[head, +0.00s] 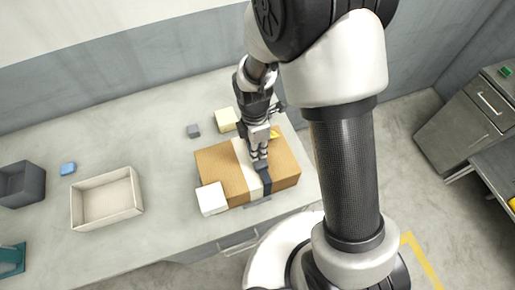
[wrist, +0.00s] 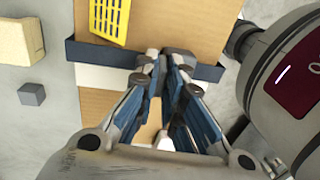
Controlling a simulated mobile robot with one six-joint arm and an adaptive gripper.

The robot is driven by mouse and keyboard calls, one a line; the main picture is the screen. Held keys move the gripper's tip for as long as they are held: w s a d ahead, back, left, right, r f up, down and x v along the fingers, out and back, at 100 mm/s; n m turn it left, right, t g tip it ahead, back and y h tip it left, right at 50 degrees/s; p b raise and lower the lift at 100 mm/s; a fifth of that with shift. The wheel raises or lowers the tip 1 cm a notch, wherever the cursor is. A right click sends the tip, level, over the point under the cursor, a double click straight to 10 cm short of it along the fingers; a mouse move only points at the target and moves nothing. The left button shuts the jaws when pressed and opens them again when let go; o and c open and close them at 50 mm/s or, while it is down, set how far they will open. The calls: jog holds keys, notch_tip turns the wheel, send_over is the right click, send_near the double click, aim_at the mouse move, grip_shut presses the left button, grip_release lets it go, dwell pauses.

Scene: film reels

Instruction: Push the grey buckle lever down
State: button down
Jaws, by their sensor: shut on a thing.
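A cardboard box (head: 218,172) lies on the worktop with a white band (head: 243,158) and a dark strap (wrist: 90,52) across it. The grey buckle lever (wrist: 181,61) shows as a dark grey piece at the strap, right at my fingertips and partly hidden by them. My gripper (head: 260,163) points down at the strap on top of the box. In the wrist view its fingers (wrist: 165,64) are close together, shut on the lever. How far the lever is tilted cannot be told.
A yellow slotted piece (wrist: 97,20) lies on the box. Nearby are a white block (head: 211,198), a cream block (head: 226,119) and a grey cube (head: 193,131). Further left are an open tray (head: 106,214), a blue block (head: 68,168) and a dark bin (head: 22,188).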

jog(key=shift+w+a+g+h+p, duration=0.15)
jog(key=shift+w+g+h+p, duration=0.25)
jog(key=shift+g+p, duration=0.65)
jog(key=shift+w+a+f+g+h, duration=0.1)
jog(key=shift+w+f+g+h, duration=0.15)
jog(key=shift+g, duration=0.6)
jog(key=shift+w+a+f+g+h, duration=0.15)
jog(key=shift+w+g, duration=0.15)
jog(key=shift+g, duration=0.5)
jog(key=shift+d, duration=0.1)
jog(key=c, duration=1.7)
grip_release()
